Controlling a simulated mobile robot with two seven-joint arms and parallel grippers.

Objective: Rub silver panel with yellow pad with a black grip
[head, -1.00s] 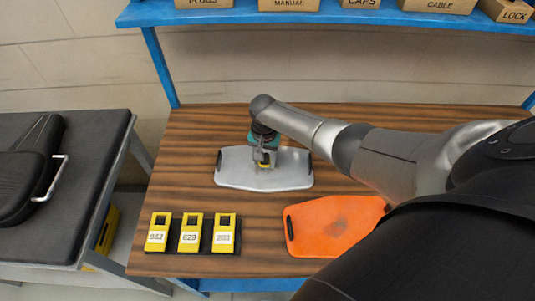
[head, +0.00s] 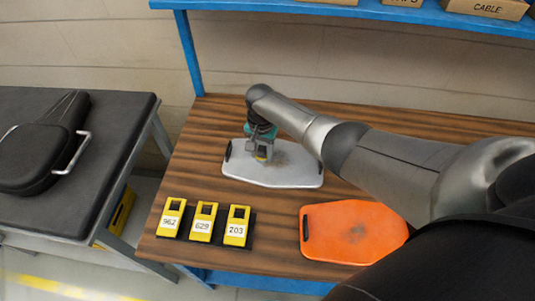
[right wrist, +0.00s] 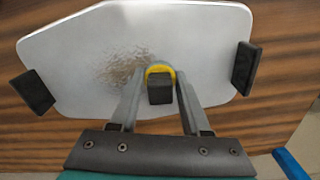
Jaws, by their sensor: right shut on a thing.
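The silver panel (head: 292,178) lies flat on the wooden bench, with a black block at each end. It fills much of the right wrist view (right wrist: 70,70). A brownish smudge (right wrist: 125,68) marks its surface. My right gripper (head: 262,152) is over the panel's left part in the head view. In the right wrist view it (right wrist: 160,95) is shut on the black grip of the yellow pad (right wrist: 160,69). The pad is at the panel, right beside the smudge; whether it touches the surface I cannot tell. My left gripper is not in view.
Several yellow numbered devices (head: 203,222) stand in a black holder at the front left. A black-topped table (head: 100,115) with a black seat (head: 45,145) is at left. A blue shelf (head: 300,8) is behind.

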